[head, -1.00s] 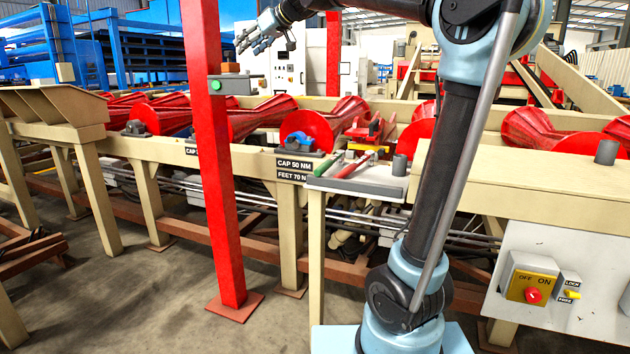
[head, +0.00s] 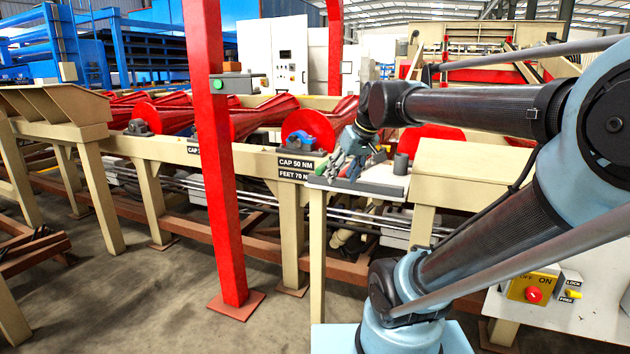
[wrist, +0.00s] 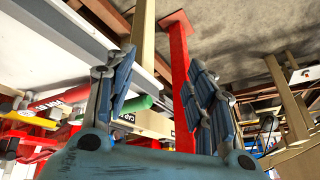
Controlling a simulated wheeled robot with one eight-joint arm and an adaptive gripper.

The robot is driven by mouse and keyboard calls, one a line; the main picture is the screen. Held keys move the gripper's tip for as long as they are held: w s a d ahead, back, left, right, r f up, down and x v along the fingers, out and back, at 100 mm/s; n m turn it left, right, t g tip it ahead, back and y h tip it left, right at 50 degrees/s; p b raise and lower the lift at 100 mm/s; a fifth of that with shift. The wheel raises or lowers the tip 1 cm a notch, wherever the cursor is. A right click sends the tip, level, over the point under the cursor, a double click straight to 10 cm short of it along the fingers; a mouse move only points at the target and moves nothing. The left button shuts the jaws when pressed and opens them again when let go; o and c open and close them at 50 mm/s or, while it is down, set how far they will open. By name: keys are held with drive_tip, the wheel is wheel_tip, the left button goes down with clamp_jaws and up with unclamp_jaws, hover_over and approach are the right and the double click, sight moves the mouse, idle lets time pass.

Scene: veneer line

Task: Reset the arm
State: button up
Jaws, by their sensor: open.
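My gripper (head: 345,168) hangs below my bent arm in the head view, in front of or over the small grey tool shelf (head: 385,188). Its blue-grey fingers stand apart with nothing between them in the wrist view (wrist: 160,85). A green-handled tool (wrist: 132,107) and a red-handled tool (wrist: 72,97) with lettering lie near the left finger in the wrist view. A yellow-handled tool (wrist: 32,118) lies further left there. In the head view my gripper hides most of these tools. I cannot tell whether the fingers touch any of them.
A red post (head: 215,150) stands left of the shelf. A cream conveyor frame with red rollers (head: 310,130) runs behind. A grey cylinder (head: 401,164) stands on the shelf. A panel with a red-and-yellow switch (head: 533,293) is at lower right. The floor (head: 130,290) at left is clear.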

drive_tip(key=s+d+f+m+g+h, duration=0.1)
drive_tip(key=s+d+f+m, duration=0.1)
drive_tip(key=s+d+f, duration=0.3)
drive_tip(key=s+d+f+m+g+h, duration=0.1)
drive_tip(key=s+d+f+m+h, duration=0.1)
drive_tip(key=s+d+f, duration=0.4)
drive_tip(key=s+f, duration=0.4)
drive_tip(key=f, duration=0.4)
drive_tip(key=shift+w+f, duration=0.2)
drive_tip(key=shift+w, duration=0.35)
